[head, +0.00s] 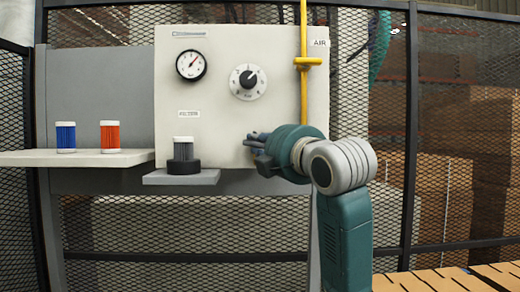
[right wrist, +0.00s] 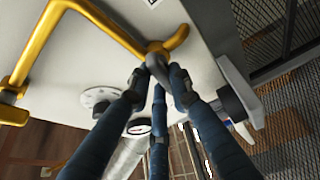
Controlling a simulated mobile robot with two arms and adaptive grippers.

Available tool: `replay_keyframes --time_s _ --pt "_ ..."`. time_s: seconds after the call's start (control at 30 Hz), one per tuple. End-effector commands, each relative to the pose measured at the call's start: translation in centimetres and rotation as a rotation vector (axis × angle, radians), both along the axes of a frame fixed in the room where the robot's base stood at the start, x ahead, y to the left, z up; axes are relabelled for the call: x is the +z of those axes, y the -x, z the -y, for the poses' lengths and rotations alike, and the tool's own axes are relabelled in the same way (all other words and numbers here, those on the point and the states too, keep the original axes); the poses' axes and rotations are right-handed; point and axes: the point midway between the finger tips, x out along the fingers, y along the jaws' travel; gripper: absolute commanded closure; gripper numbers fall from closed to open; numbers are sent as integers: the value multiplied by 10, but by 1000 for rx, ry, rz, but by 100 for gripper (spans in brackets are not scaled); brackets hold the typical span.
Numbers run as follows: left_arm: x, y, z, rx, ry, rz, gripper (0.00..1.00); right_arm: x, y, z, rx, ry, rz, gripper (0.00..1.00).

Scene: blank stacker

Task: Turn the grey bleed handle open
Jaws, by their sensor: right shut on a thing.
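The grey bleed handle (right wrist: 158,69) shows in the right wrist view as a short grey piece beside the end of the yellow pipe (right wrist: 108,22). My right gripper (right wrist: 160,80) has its blue fingers closed around this grey piece, which they partly cover. In the head view my right gripper (head: 257,142) is at the lower right of the pale panel (head: 225,105), and the handle is hidden behind it. How far the handle is turned cannot be told. My left gripper is in neither view.
The panel carries a gauge (head: 191,65), a black knob (head: 248,80) and a yellow lever (head: 308,61) on the pipe. A grey filter (head: 183,148) stands on a small ledge. Blue (head: 66,137) and orange (head: 110,137) filters stand on the left shelf (head: 30,158). Mesh fencing lies behind.

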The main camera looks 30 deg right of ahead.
Motion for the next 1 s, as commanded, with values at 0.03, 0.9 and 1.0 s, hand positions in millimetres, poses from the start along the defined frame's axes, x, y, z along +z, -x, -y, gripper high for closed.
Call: replay_keyframes --time_s 0.03,0.9,1.0 --pt "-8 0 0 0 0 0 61 -6 0 0 0 -33 19 100" --pt "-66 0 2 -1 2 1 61 -11 -1 -1 3 -739 448 100" --pt "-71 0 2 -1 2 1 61 -12 -1 -2 3 -819 496 100"
